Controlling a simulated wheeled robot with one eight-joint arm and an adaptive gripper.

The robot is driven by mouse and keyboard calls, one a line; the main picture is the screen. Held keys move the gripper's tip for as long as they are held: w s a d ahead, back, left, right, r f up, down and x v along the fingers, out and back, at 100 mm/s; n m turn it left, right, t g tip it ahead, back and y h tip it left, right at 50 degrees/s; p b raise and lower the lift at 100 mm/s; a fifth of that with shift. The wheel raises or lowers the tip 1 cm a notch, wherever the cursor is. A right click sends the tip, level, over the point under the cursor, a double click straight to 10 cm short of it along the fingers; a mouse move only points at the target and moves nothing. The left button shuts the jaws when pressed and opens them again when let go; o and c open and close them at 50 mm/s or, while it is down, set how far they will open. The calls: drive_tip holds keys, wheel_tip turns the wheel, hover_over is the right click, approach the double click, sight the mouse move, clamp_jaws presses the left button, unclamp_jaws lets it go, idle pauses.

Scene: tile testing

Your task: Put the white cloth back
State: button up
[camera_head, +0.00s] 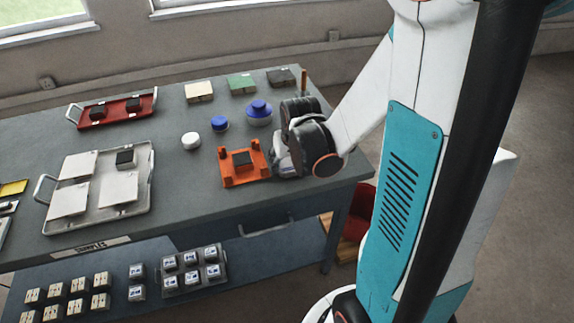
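A cream-white flat pad (199,92) lies at the back of the grey table; it is the thing most like a folded white cloth, but I cannot tell for sure. A green pad (241,83) and a dark grey pad (281,77) lie in a row to its right. My gripper (283,170) is low over the table's right end, just right of an orange fixture (228,180), well in front of the pads. My wrist hides its fingertips, so I cannot see whether it is open or holds anything.
The orange fixture holds a dark block (243,158). Blue-lidded containers (259,112) and a white round one (191,140) stand behind it. A grey tray (143,215) with white tiles and a red tray (114,112) are on the left. Small boxes fill the lower shelf.

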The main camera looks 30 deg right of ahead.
drive_tip(key=shift+f, duration=0.1)
drive_tip(key=o, duration=0.9)
drive_tip(key=shift+o, duration=0.2)
drive_tip(key=shift+s+r+p, duration=0.1)
drive_tip(key=shift+r+p, duration=0.3)
drive_tip(key=shift+r, duration=0.1)
drive_tip(key=p+v, duration=0.9)
drive_tip(key=v, duration=0.2)
drive_tip(key=shift+a+r, duration=0.1)
drive_tip(key=shift+r, duration=0.05)
